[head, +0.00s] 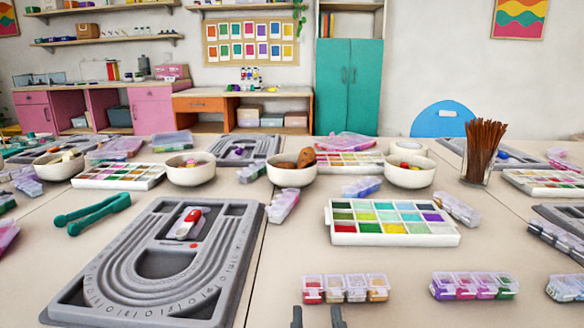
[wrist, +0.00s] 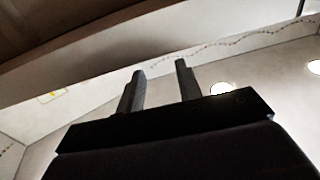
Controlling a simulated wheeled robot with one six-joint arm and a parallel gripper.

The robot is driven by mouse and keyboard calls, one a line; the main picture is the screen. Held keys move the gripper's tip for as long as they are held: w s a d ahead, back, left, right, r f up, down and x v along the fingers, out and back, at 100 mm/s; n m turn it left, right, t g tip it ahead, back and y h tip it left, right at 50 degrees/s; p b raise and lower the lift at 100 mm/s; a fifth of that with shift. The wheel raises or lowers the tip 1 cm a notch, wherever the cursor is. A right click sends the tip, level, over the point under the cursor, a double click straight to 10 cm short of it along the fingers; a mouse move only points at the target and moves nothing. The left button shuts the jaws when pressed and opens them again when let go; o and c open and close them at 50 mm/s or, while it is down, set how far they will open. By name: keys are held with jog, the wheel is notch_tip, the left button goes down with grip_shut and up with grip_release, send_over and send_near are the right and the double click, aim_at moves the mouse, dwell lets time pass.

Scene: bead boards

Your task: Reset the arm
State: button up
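My gripper (head: 318,318) shows only as two dark fingertips at the bottom edge of the head view, in front of the table's near side. In the wrist view my gripper (wrist: 160,85) has its two grey fingers apart with nothing between them. It points up toward a pale wall and ceiling, with a dark surface across the upper left. The rest of my arm is out of the head view.
A grey bead board (head: 225,270) lies at left with a red-and-white item on it. A bead tray (head: 395,240), small bead boxes (head: 345,288), green tongs (head: 92,213), several white bowls (head: 291,176) and a cup of sticks (head: 482,150) crowd the table. Bare table shows near the bottom centre.

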jog(key=shift+s, duration=3.1)
jog(key=shift+w+d+b, duration=0.1)
jog(key=shift+w+b, duration=0.4)
jog(key=shift+w, duration=4.8)
jog(key=shift+w+r, duration=0.15)
jog(key=shift+r, duration=0.1)
jog(key=shift+w+r+g+p, duration=0.2)
jog(key=shift+r+g, duration=0.2)
jog(key=shift+g, duration=0.4)
jog(key=shift+w+r+g+p, duration=0.1)
jog(key=shift+r+g+p, duration=0.2)
jog(key=shift+g, duration=0.5)
